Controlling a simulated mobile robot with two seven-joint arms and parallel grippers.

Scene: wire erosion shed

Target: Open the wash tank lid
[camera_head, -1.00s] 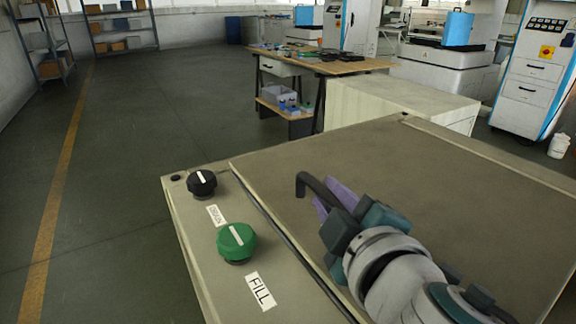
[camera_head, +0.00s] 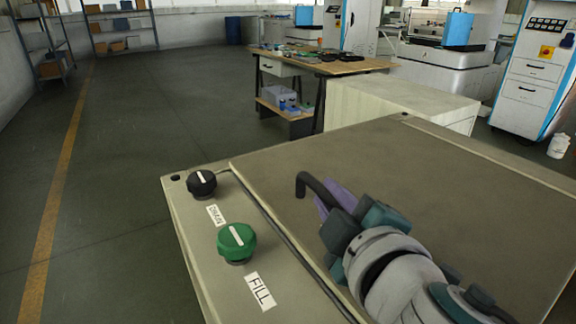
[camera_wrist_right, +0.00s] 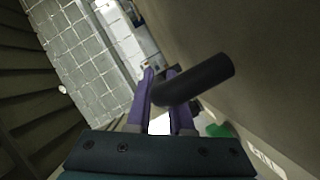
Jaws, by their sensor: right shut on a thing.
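The wash tank lid (camera_head: 400,180) is a flat, brownish-grey panel lying down on the tank (camera_head: 192,222). A dark bar handle (camera_head: 316,184) stands up from the lid near its front left edge. My right gripper (camera_head: 328,200), with purple fingers, is at the handle and shut on it. In the right wrist view the handle (camera_wrist_right: 205,80) passes between the two purple fingers (camera_wrist_right: 163,98). The far end of the handle is hidden behind my gripper in the head view. My left gripper is in neither view.
A black DRAIN knob (camera_head: 202,183) and a green FILL knob (camera_head: 236,241) stand on the tank's left strip. A pale box (camera_head: 400,103) stands behind the tank, and a workbench (camera_head: 320,66) beyond it. The floor at left is clear.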

